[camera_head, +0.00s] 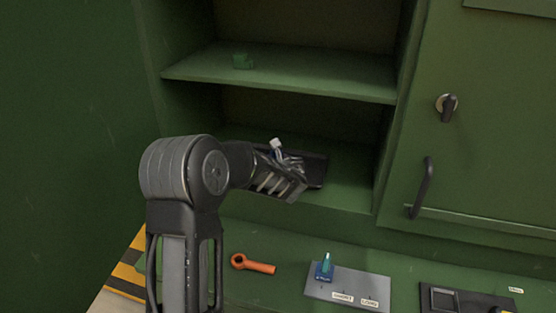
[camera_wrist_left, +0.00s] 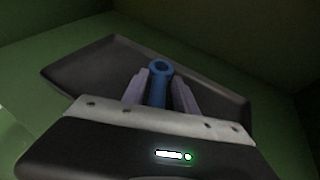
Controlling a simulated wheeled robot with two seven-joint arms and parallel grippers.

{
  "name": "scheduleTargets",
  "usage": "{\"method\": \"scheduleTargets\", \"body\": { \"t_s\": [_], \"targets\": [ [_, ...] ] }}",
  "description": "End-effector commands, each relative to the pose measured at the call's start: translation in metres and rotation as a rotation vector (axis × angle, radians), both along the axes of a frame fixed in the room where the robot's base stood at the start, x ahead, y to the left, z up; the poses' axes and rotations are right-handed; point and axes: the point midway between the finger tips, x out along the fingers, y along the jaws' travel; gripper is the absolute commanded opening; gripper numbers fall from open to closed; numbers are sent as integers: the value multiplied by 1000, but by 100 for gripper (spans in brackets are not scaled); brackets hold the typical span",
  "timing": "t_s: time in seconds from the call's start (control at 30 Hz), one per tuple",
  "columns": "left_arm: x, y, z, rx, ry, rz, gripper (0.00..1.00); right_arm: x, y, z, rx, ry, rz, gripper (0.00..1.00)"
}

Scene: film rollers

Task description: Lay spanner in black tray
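My left gripper (camera_head: 290,163) reaches into the lower shelf of the green cabinet, over the black tray (camera_head: 317,172). In the left wrist view its two fingers (camera_wrist_left: 159,92) are closed on either side of a blue spanner (camera_wrist_left: 158,88), whose round ring end points up towards the tray's far side. The black tray (camera_wrist_left: 90,65) lies beneath and beyond the fingers; I cannot tell whether the spanner touches it. In the head view the spanner is mostly hidden by the gripper. My right gripper is not in view.
An orange spanner (camera_head: 253,264) lies on the green bench below. A grey labelled board (camera_head: 348,288) with a blue piece (camera_head: 324,267) and a black device (camera_head: 465,300) stand to its right.

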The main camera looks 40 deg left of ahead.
Motion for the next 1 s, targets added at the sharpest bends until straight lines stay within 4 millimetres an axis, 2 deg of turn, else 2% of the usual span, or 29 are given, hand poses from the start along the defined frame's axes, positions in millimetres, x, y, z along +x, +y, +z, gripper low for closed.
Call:
{"method": "scheduleTargets", "body": {
  "t_s": [0.47,0.67,1.0],
  "targets": [
    [-2,-2,4,0,-1,-1,42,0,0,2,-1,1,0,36],
    [-22,-21,14,-2,-3,-2,42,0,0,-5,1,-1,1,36],
    [-69,-63,41,0,-3,-2,42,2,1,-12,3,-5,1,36]
  ]
}}
